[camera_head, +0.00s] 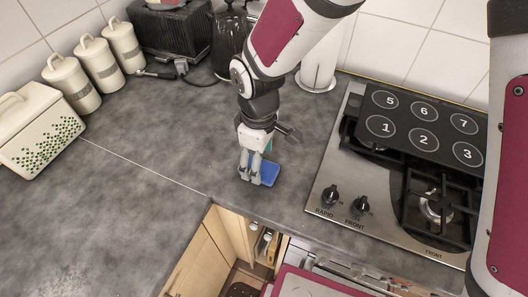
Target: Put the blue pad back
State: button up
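The blue pad (269,173) lies on the grey counter near its front edge, left of the stove. My gripper (250,181) points down at the pad's left side, with its fingertips low, close to the counter. The fingers hide the pad's left part. The fingers look close together, but I cannot tell whether they are shut on the pad, touching it or just beside it. A small teal bit shows behind the gripper, too small to make out.
A black board (422,125) with numbered circles lies on the steel gas stove (325,195) at right. White canisters (98,65), a bread bin (37,130), a toaster (172,35) and a dark kettle (229,42) stand behind. An open cabinet (225,250) is below. The left counter is clear.

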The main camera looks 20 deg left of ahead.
notch_tip(320, 180, up, 9)
jog(key=w+d+r+m+t, duration=0.1)
jog(key=d+r+m, duration=0.4)
jog(key=d, duration=0.4)
jog(key=w+d+r+m+t, duration=0.1)
jog(key=w+d+r+m, duration=0.15)
jog(key=d+r, duration=0.5)
jog(key=s+d+r+m+t, duration=0.1)
jog(key=s+d+m, duration=0.4)
jog(key=d, duration=0.4)
jog(key=s+d+r+m+t, duration=0.2)
jog(key=s+d+m, duration=0.3)
jog(key=d, duration=0.3)
jog(key=shift+s+d, duration=0.35)
jog(key=shift+s, duration=0.1)
